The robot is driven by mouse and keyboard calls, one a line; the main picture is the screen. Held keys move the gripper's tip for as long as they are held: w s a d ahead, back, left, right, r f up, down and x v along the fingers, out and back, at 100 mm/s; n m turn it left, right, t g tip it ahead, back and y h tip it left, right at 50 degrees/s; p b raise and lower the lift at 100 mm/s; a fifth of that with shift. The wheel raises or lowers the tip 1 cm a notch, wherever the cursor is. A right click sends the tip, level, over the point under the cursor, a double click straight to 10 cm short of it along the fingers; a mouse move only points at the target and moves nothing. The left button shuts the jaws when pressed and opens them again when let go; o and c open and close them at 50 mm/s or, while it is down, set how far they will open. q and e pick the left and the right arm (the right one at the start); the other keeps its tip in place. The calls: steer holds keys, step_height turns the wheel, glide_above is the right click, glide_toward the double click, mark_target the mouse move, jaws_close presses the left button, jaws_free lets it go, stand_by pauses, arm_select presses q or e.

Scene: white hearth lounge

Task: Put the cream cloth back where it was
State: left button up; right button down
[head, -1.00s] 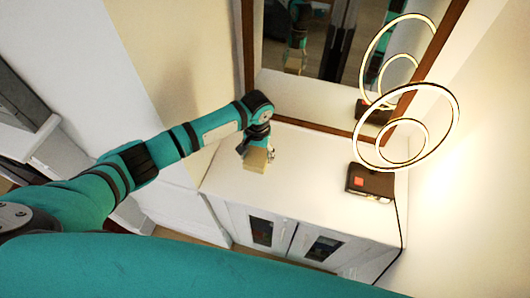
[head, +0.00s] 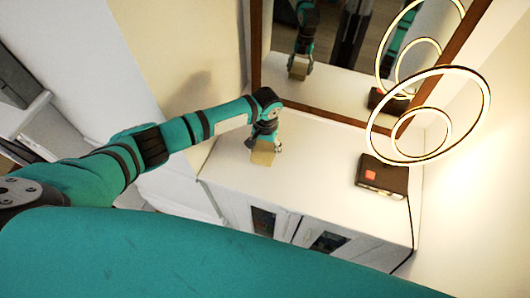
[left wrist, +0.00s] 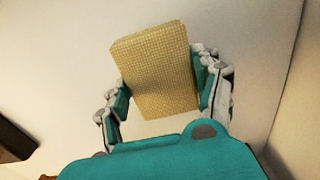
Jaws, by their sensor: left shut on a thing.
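The cream cloth (head: 263,157) looks like a small folded, woven block. My left gripper (head: 265,146) points down over the white cabinet top (head: 320,160), near its left end, and is shut on the cloth. In the left wrist view the cloth (left wrist: 155,62) sits between the two fingers of the gripper (left wrist: 165,88). The cloth is at or just above the cabinet top; I cannot tell whether it touches. My right gripper is not in view.
A ring lamp (head: 450,72) with a dark base (head: 383,174) stands right of the cloth, its cord hanging over the cabinet's right side. A wood-framed mirror (head: 335,120) rises behind. The cabinet top between cloth and lamp base is clear.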

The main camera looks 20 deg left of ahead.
mark_target(265, 148)
arm_select(q)
steer(key=shift+f, duration=0.7)
steer(key=shift+r, duration=0.1)
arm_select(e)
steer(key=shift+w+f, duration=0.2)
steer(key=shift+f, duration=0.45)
arm_select(q)
steer(key=o, duration=1)
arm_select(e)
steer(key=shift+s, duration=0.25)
arm_select(q)
steer(key=shift+o, duration=0.2)
step_height(265, 148, up, 8)
steer(key=p, duration=0.7)
steer(key=shift+d, duration=0.1)
steer(key=shift+r, duration=0.3)
step_height(265, 148, up, 3)
steer(key=shift+r, duration=0.2)
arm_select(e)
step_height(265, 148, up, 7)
